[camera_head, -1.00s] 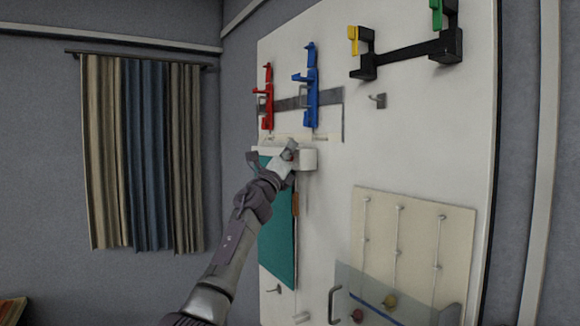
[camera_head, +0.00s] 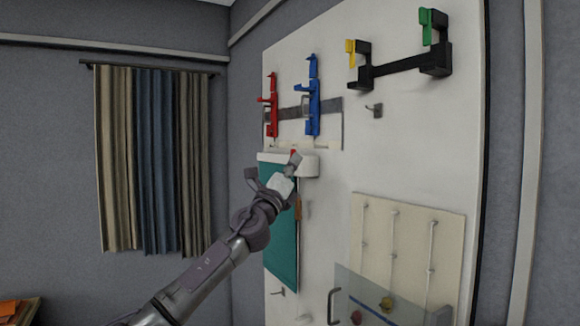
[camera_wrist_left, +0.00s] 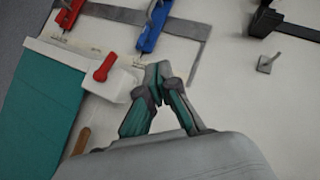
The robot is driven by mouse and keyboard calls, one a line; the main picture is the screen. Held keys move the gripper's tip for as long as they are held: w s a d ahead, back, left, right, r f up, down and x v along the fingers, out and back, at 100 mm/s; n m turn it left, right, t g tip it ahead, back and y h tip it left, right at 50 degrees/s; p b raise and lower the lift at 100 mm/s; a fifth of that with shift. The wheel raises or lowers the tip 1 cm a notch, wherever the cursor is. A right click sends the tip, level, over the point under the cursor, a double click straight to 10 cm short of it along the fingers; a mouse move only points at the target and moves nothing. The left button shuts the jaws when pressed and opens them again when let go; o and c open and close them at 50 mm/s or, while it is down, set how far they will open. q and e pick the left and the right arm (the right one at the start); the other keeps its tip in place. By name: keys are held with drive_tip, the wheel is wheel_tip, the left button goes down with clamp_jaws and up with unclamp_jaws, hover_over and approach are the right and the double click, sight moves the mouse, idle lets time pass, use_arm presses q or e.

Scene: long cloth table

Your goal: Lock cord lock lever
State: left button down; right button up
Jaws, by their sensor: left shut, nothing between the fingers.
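A small red lever (camera_wrist_left: 105,67) sits on a white block (camera_wrist_left: 117,84) at the right end of the teal blind's (camera_wrist_left: 42,98) top rail in the left wrist view. In the head view, only a bit of the red lever (camera_head: 293,153) shows above my gripper, in front of the white block (camera_head: 309,167). My left gripper (camera_wrist_left: 158,72) is shut and empty, its fingertips together just right of the white block and apart from the lever. In the head view, the left gripper (camera_head: 294,161) is in front of the board by the blind's upper right corner. My right gripper is out of view.
Red (camera_head: 270,104) and blue (camera_head: 313,96) latches sit on a grey strip above. A black bar (camera_head: 405,66) with yellow and green levers is at upper right, with a hook (camera_head: 374,109) below. A brown handle (camera_wrist_left: 81,141) hangs beside the blind. The board's middle is clear.

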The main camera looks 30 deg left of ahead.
use_arm(q)
drive_tip(key=s, duration=0.1)
drive_tip(key=s+f, duration=0.1)
drive_tip(key=s, duration=0.1)
drive_tip(key=shift+d, duration=0.2)
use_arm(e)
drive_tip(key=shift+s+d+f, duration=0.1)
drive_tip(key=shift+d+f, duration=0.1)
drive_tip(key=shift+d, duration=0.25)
use_arm(q)
drive_tip(key=shift+d+r, duration=0.1)
